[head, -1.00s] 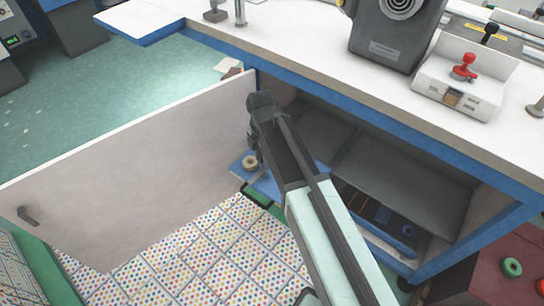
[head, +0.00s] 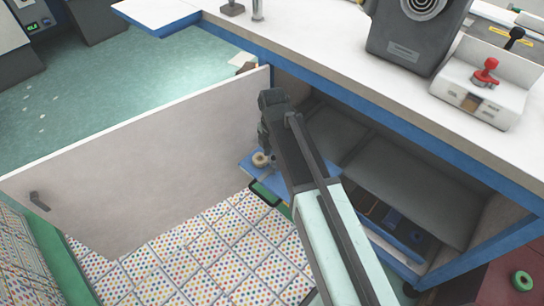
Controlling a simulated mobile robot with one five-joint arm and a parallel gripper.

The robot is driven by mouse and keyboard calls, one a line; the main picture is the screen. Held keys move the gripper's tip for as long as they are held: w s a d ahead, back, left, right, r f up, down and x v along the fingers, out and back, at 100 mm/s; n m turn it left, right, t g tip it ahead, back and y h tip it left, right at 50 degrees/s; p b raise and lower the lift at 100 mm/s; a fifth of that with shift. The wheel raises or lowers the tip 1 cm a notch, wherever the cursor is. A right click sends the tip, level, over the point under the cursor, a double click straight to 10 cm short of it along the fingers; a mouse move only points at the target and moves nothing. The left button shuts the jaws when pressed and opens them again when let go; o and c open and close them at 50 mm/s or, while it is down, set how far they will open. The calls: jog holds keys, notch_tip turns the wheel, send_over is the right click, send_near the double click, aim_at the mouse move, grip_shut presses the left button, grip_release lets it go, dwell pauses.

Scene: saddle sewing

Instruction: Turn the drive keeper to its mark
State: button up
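I cannot tell for certain which part is the drive keeper, and I make out no mark for it. A red-handled knob (head: 486,72) stands on a white box (head: 480,96) on the bench top at the right. My gripper (head: 264,143) is at the mouth of the open cabinet under the bench, well left of and below that box. It points down, just above or beside a small tan ring-shaped part (head: 260,159) on a blue shelf (head: 247,167). The fingers are dark, small and seen from behind, so their opening is hidden.
The cabinet door (head: 150,160) swings wide to the left of my arm. The bench top (head: 320,35) overhangs the cabinet, with a dark machine (head: 410,35) on it. Grey panels (head: 410,185) and a blue tray (head: 385,237) fill the cabinet. Dotted tiles (head: 215,255) cover the floor below.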

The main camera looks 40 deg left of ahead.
jog(key=shift+r, duration=0.15)
notch_tip(320, 180, up, 8)
jog(key=p, duration=0.8)
jog(key=shift+f, duration=0.25)
